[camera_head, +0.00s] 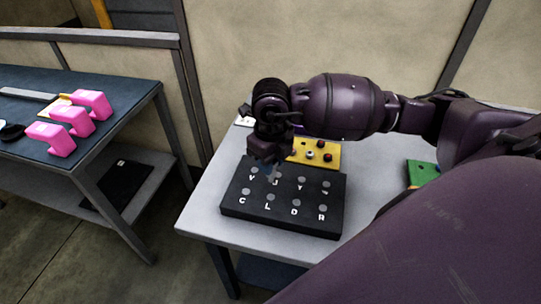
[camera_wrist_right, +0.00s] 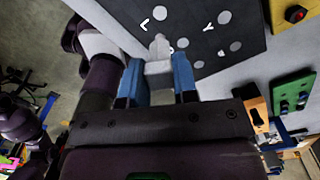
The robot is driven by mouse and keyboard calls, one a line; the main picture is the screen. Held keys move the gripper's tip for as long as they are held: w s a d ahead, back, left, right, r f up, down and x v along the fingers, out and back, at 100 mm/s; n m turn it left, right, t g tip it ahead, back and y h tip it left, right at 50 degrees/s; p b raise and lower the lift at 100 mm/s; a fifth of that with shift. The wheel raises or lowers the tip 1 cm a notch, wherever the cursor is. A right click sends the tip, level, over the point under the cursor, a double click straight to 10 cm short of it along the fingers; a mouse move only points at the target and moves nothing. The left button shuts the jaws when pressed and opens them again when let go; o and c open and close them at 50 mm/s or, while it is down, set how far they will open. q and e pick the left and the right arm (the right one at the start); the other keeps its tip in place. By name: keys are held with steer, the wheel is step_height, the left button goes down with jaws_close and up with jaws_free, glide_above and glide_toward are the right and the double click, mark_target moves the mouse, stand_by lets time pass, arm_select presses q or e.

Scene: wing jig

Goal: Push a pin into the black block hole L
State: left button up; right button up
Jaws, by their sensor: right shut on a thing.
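The black block (camera_head: 232,207) lies on the light table, with two rows of grey round holes and white letters. The hole over the letter L (camera_head: 271,196) is in the front row, second from the left, and looks uncovered. My right gripper (camera_head: 269,172) points down over the back row, left of the middle. In the wrist view, its blue fingers (camera_wrist_right: 170,68) are shut on a pale grey pin (camera_wrist_right: 159,48). The pin's tip shows against the block's face; I cannot tell whether it touches. My left gripper is not in view.
A yellow block (camera_head: 328,150) with dark red and light knobs stands behind the black block. A green block (camera_head: 420,172) is at the right. A dark table (camera_head: 130,92) at the left bears pink pieces (camera_head: 72,118). The light table's front left corner is clear.

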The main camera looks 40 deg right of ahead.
mark_target(271, 179)
steer(key=shift+f+b, duration=0.3)
steer(key=shift+f, duration=0.3)
step_height(271, 179, down, 3)
steer(key=shift+f+b, duration=0.2)
steer(key=shift+b, duration=0.7)
steer(key=shift+f+b, duration=0.4)
steer(key=shift+f, duration=0.35)
steer(key=shift+f, duration=0.2)
steer(key=shift+f+b, duration=0.65)
steer(key=shift+b, duration=0.05)
steer(key=shift+f+b, duration=0.35)
steer(key=shift+f, duration=0.25)
